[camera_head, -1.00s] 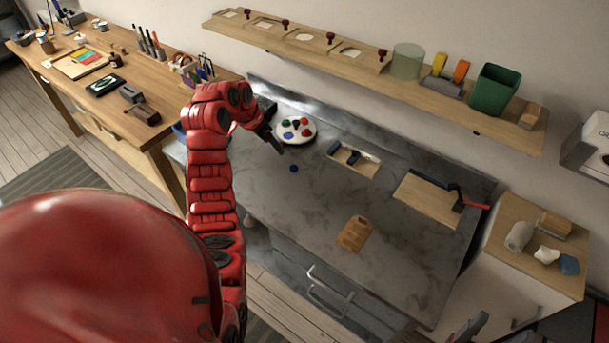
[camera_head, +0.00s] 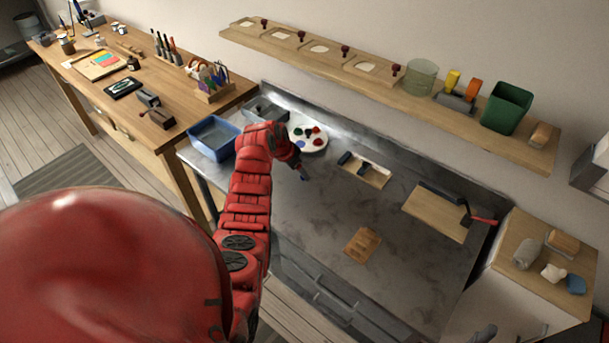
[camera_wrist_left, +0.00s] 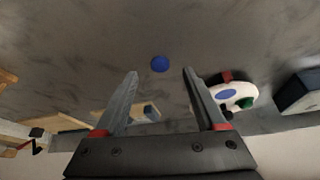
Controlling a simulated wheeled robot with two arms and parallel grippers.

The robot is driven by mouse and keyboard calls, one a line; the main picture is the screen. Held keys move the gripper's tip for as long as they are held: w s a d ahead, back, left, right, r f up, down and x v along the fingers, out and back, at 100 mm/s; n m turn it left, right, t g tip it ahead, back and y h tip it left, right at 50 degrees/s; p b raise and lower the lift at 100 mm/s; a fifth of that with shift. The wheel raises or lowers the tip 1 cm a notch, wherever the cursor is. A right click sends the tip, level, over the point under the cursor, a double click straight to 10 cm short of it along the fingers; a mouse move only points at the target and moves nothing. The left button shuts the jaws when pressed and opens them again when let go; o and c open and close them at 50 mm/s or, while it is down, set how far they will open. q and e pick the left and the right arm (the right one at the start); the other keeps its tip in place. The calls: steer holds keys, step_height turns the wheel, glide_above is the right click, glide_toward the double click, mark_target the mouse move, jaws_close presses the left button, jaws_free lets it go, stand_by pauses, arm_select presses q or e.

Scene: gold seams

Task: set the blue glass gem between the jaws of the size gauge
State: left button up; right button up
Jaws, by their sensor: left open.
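The blue glass gem (camera_head: 304,179) lies on the grey stone counter (camera_head: 320,215), just beyond my left gripper's tip. In the left wrist view the gem (camera_wrist_left: 160,64) is a round blue disc, centred between and a little beyond the fingertips. My left gripper (camera_wrist_left: 160,73) is open and empty, pointing at the gem; in the head view the wrist mostly hides it. A grey base with yellow and orange upright blocks (camera_head: 456,98) stands on the wall shelf; I cannot tell for sure that it is the size gauge. My right gripper is not in view.
A white round palette (camera_head: 318,141) with coloured pieces lies close behind the gripper. A blue tub (camera_head: 212,138) stands at left. A small tray (camera_head: 365,170) with dark tools, a wooden board (camera_head: 435,213) and a small wooden plate (camera_head: 362,244) lie on the counter. The front middle is clear.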

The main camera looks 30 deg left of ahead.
arm_select(q)
steer(key=shift+p+x, duration=0.3)
steer(key=shift+x, duration=1.05)
steer(key=shift+w+f, duration=0.15)
steer(key=shift+f, duration=0.2)
jaws_close()
